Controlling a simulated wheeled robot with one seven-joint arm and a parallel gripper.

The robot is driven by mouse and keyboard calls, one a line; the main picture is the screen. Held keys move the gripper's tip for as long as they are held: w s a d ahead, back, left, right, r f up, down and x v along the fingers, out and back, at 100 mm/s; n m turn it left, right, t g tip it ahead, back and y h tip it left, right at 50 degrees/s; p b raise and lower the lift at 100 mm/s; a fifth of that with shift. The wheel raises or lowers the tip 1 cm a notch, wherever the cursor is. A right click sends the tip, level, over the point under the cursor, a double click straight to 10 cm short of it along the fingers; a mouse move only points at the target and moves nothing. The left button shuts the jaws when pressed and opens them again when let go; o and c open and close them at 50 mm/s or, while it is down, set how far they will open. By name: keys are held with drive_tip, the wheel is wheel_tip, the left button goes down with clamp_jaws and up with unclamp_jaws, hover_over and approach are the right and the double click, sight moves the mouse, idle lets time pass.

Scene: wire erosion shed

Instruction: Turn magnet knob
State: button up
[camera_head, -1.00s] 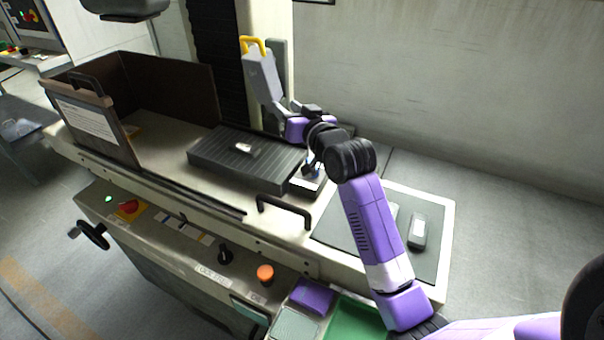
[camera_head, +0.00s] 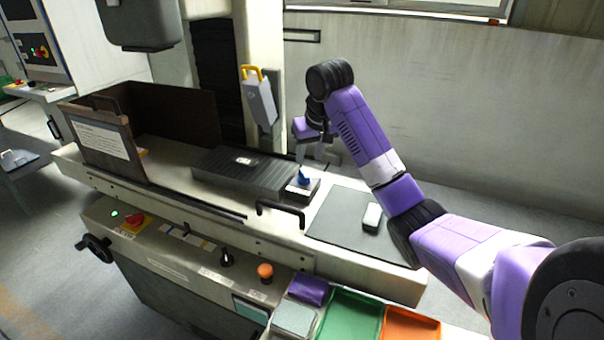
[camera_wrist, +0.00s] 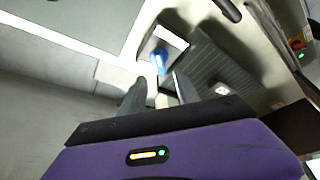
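The blue magnet knob (camera_head: 304,177) sits on the right end of the dark ribbed magnetic chuck (camera_head: 225,172), on a pale plate. In the wrist view the knob (camera_wrist: 159,60) shows just beyond my fingertips, with the ribbed chuck (camera_wrist: 212,72) to its right. My gripper (camera_head: 308,158) points down above the knob in the head view. In the wrist view my gripper (camera_wrist: 160,88) has its two fingers apart, with nothing seen held between them. The knob seems apart from the fingers, though the exact gap cannot be told.
A black handle (camera_head: 281,211) rises at the bench's front edge. A grey tool with a yellow handle (camera_head: 258,98) is behind the chuck. Green (camera_head: 352,318) and orange (camera_head: 410,325) trays are in front.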

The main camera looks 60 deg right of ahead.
sight(304, 173)
drive_tip(key=shift+x, duration=3.8)
clamp_jaws()
